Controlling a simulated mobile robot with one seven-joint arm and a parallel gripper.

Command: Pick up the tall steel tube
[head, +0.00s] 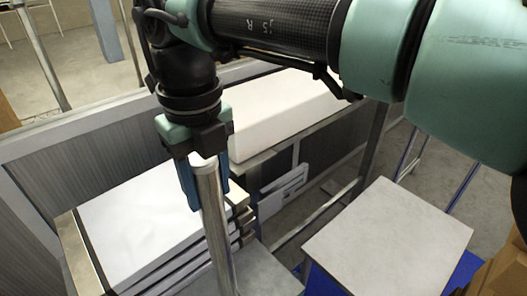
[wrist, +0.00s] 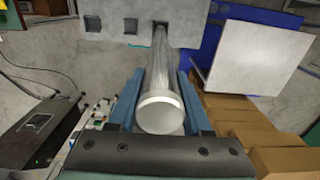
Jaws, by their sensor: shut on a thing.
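The tall steel tube (head: 217,228) stands upright in the head view, its top end between the blue fingers of my gripper (head: 203,185). In the wrist view the tube (wrist: 158,95) runs away from the camera, with its round pale top end nearest. My gripper (wrist: 160,103) is shut on the tube near its top, one blue finger on each side. In the wrist view the tube's far end meets a grey plate with square holes (wrist: 140,28); I cannot tell whether it sits in a hole or is above it.
A stack of white-topped slabs (head: 140,225) is left of the tube, and a long white block (head: 275,112) lies behind. A grey square tabletop (head: 388,238) is at right. In the wrist view, cardboard boxes (wrist: 245,122) are at right and a dark box (wrist: 38,125) at left.

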